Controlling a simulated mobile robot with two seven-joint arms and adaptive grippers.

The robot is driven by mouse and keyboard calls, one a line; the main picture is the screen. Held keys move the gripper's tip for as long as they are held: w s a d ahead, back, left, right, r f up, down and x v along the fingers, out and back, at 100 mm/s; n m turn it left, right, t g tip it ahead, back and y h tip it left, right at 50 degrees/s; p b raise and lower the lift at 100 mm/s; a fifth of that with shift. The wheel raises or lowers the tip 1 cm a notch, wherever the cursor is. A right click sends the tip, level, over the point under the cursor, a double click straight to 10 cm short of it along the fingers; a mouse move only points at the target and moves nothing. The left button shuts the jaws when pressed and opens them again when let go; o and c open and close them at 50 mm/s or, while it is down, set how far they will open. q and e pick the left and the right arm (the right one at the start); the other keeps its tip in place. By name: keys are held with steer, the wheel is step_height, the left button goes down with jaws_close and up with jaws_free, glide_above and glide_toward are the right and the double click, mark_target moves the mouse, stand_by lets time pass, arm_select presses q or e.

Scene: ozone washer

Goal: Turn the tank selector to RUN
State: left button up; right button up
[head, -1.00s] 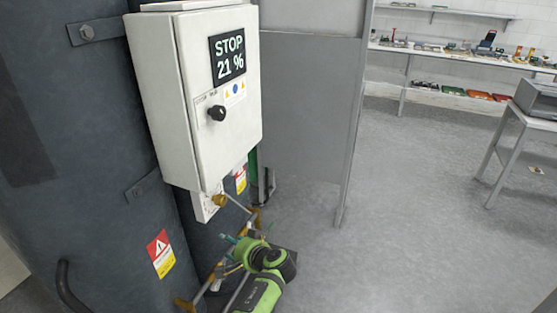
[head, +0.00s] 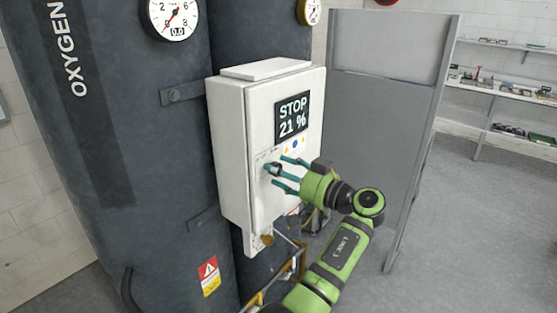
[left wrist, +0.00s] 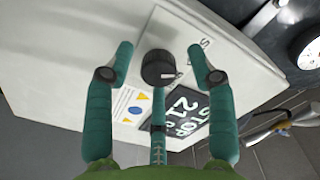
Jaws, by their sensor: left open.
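The tank selector, a round black knob (left wrist: 158,68), sits on the white control box door (head: 262,190), below the display (head: 292,118) that reads STOP 21 %. In the head view the knob is partly covered by my left gripper's fingers. My left gripper (head: 277,175) is open in front of the door. In the left wrist view its teal fingers (left wrist: 162,70) stand on either side of the knob, apart from it, with a third finger below. A pale mark shows on the knob's edge. My right gripper is not in view.
A dark tank (head: 150,150) marked OXYGEN stands left of and behind the box, with a gauge (head: 172,18) on it. A grey panel (head: 385,120) stands to the right. Yellow pipework (head: 275,275) runs below the box. Open floor lies at the right.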

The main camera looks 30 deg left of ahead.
arm_select(q)
steer(key=shift+a, duration=0.55)
steer(key=shift+w+d, duration=0.1)
steer(key=shift+w, duration=0.05)
jaws_close()
